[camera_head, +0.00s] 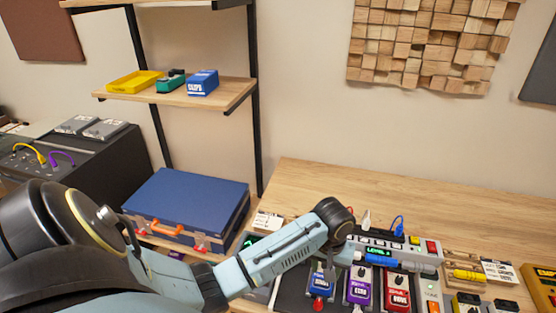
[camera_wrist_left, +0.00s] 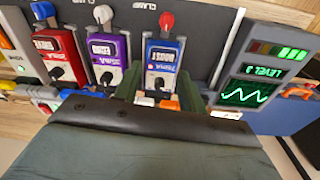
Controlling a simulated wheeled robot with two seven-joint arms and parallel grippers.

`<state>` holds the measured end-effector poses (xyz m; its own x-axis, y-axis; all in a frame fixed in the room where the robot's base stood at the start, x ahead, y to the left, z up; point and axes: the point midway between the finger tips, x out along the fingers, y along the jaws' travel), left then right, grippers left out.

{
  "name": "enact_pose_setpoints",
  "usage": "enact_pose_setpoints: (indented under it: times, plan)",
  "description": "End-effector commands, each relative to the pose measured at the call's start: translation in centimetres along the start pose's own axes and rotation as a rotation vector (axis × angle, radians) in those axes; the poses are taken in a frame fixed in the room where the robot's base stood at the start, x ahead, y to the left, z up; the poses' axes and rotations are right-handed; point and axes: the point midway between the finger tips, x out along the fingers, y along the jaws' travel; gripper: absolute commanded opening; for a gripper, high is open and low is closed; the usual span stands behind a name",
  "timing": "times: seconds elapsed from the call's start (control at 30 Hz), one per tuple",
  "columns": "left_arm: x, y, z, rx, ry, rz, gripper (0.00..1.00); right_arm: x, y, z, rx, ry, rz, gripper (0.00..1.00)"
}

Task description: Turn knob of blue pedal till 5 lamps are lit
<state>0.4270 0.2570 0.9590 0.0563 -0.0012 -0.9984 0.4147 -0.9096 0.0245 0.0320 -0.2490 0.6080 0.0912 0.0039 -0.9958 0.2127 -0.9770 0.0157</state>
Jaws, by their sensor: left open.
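The blue pedal (camera_head: 320,284) stands at the left of a row of pedals, and it also shows in the left wrist view (camera_wrist_left: 163,56). It has a dark knob (camera_wrist_left: 167,81) on its face and a red round cap (camera_wrist_left: 166,22) at one end. My left gripper (camera_wrist_left: 160,90) is open, its greenish fingers on either side of the blue pedal's knob end. Contact with the knob cannot be told. In the head view my wrist hides most of this gripper. A lamp bar (camera_wrist_left: 280,51) shows 3 bright green lamps above a level screen (camera_wrist_left: 250,92). My right gripper is out of view.
A purple pedal (camera_head: 361,289) and a red pedal (camera_head: 397,291) stand close to the right of the blue one. Cables and a grey unit (camera_head: 425,262) lie behind them. A blue case (camera_head: 190,200) is at the left. The wooden desk (camera_head: 310,185) is clear at the back.

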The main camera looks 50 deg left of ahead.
Motion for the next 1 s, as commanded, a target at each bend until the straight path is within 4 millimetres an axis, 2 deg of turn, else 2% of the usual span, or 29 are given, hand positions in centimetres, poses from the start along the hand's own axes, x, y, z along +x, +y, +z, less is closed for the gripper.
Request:
enact_pose_setpoints:
  times: [0.1,0.7,1.0]
  plan:
    - [1.6,0.0,2.3,0.066,0.011,0.015,0.41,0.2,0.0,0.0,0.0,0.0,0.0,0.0]
    - [7.1,-1.8,12.8,0.377,0.107,0.064,0.41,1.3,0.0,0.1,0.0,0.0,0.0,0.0]
    - [11.8,-3.1,16.0,0.465,0.133,0.057,0.41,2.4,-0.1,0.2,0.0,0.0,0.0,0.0]
